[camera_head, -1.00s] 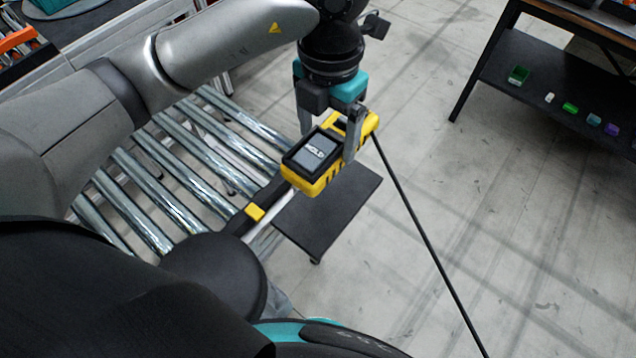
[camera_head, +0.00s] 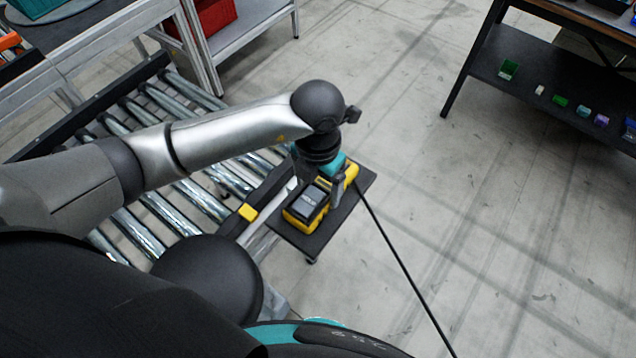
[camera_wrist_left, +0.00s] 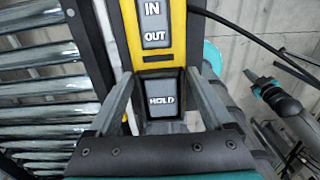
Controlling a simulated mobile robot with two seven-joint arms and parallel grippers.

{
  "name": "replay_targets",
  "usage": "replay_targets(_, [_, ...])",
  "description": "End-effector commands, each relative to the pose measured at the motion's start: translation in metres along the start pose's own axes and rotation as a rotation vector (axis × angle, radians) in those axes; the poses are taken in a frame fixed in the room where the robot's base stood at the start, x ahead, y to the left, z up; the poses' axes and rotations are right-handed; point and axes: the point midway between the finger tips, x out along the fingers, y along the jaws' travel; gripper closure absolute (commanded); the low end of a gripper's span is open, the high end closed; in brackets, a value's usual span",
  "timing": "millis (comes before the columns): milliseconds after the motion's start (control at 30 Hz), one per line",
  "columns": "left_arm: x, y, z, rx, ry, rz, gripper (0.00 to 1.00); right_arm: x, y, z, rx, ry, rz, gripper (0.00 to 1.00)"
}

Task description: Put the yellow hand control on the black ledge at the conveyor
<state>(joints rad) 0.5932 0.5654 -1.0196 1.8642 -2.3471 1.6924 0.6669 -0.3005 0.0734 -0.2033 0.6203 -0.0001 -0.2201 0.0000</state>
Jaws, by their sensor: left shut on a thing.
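The yellow hand control (camera_head: 306,213) has a dark face and a black cable running down to the right. My left gripper (camera_head: 327,188) is shut on it, one finger on each side. The control is over the black ledge (camera_head: 338,222) beside the conveyor; I cannot tell whether it touches the ledge. In the left wrist view, the control (camera_wrist_left: 177,55) shows IN, OUT and HOLD labels between the fingers of the left gripper (camera_wrist_left: 160,90).
The roller conveyor (camera_head: 140,232) lies left of the ledge, with a yellow block (camera_head: 248,211) on its edge. A dark shelf (camera_head: 540,85) with several small coloured items stands at the upper right. A red bin (camera_head: 208,14) is at the top. The floor between is clear.

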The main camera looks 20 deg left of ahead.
Motion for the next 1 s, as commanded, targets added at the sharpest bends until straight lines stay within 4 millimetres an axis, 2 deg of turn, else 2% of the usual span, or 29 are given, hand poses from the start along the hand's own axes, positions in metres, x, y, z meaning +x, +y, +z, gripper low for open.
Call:
replay_targets(333, [0.003,0.000,0.001,0.001,-0.003,-0.001,0.97,0.004,0.006,0.002,0.000,-0.002,0.008,1.00])
replay_targets(367, [0.003,0.000,0.000,0.001,-0.001,0.000,0.13,0.003,0.006,0.002,0.000,-0.002,0.008,1.00])
replay_targets(467, [0.003,0.000,0.000,0.000,0.000,0.000,0.02,0.003,0.006,0.002,0.001,-0.002,0.008,1.00])
replay_targets(833, [-0.003,0.000,0.000,0.000,-0.001,-0.001,0.00,-0.002,0.006,0.001,0.002,-0.002,0.009,1.00])
replay_targets(1000, [-0.033,0.000,0.002,0.002,-0.007,0.000,0.00,0.000,0.006,0.001,0.002,-0.002,0.009,1.00])
